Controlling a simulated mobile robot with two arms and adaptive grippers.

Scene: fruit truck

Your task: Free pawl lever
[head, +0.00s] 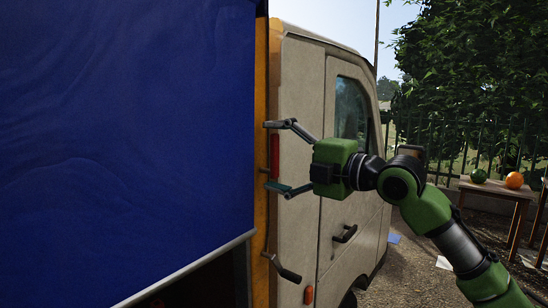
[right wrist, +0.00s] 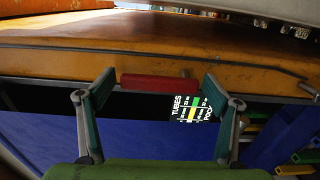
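A red upright bar (head: 275,155), which looks like the pawl lever, is on the truck's orange rear post (head: 261,215). A small grey peg (head: 264,170) sticks out beside it. My right gripper (head: 272,156) is wide open, one finger above the bar and one below. In the right wrist view the red bar (right wrist: 158,82) lies between the tips of the open right gripper (right wrist: 159,82). I cannot tell whether the fingers touch it. My left gripper is not in view.
A crank handle (head: 285,268) sticks out below the gripper. A blue cover (head: 125,120) hangs at the left, and the cream truck cab (head: 300,110) is behind my gripper. A wooden table (head: 500,189) with a green and an orange fruit stands at the right.

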